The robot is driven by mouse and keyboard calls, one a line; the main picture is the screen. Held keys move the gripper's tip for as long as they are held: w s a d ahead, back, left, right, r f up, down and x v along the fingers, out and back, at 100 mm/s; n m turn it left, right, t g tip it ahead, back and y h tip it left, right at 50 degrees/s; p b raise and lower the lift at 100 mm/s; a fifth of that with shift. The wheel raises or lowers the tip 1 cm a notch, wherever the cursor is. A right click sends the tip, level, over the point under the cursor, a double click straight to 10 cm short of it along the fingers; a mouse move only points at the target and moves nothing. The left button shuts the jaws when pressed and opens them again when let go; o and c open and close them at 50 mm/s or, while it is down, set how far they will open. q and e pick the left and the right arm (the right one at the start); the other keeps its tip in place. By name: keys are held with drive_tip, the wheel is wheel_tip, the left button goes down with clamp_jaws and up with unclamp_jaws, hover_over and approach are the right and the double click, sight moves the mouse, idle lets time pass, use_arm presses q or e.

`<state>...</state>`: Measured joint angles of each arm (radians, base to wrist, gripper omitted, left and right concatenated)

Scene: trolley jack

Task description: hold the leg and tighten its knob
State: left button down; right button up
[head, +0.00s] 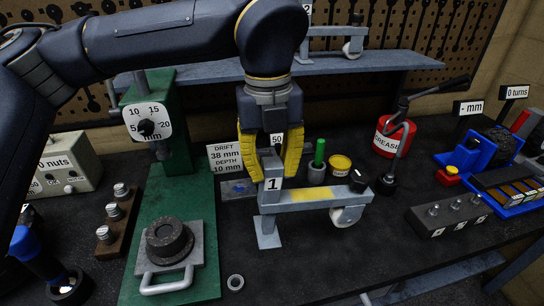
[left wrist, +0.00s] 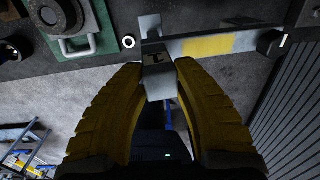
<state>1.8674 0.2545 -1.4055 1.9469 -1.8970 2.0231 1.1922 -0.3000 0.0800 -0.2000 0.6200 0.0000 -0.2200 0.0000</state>
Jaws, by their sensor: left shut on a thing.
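The grey leg frame (head: 308,202) stands on the dark bench in the middle of the head view. It has an upright post marked 1, a yellow band on its beam, a flat foot and a white caster wheel (head: 346,215). A black knob (head: 358,181) with a white mark sits at the beam's right end; it also shows in the left wrist view (left wrist: 268,42). My left gripper (head: 271,172) comes down from above, its yellow fingers shut on the post's top. In the left wrist view the post (left wrist: 158,75) lies between the fingertips. My right gripper is in neither view.
A green press (head: 208,205) stands left of the leg, with a loose ring (head: 235,282) in front. A green-handled tool, a yellow tin (head: 340,166) and a red grease can (head: 392,138) stand behind. A second leg rests on the back shelf (head: 390,62). Blue trays (head: 518,210) are at right.

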use_arm(q)
drive_tip(key=h, duration=0.1)
approach(273, 231)
drive_tip(key=shift+w+d+f, duration=0.15)
drive_tip(key=shift+w+f, duration=0.05)
drive_tip(key=shift+f, duration=0.65)
drive_tip(key=shift+w+d+f, duration=0.2)
drive_tip(key=shift+f, duration=0.7)
drive_tip(key=shift+w+d+f, duration=0.15)
drive_tip(key=shift+w+f, duration=0.05)
drive_tip(key=shift+f, duration=0.75)
drive_tip(key=shift+s+a+f, duration=0.1)
drive_tip(key=shift+s+f, duration=0.1)
drive_tip(key=shift+f, duration=1.15)
idle(2.7)
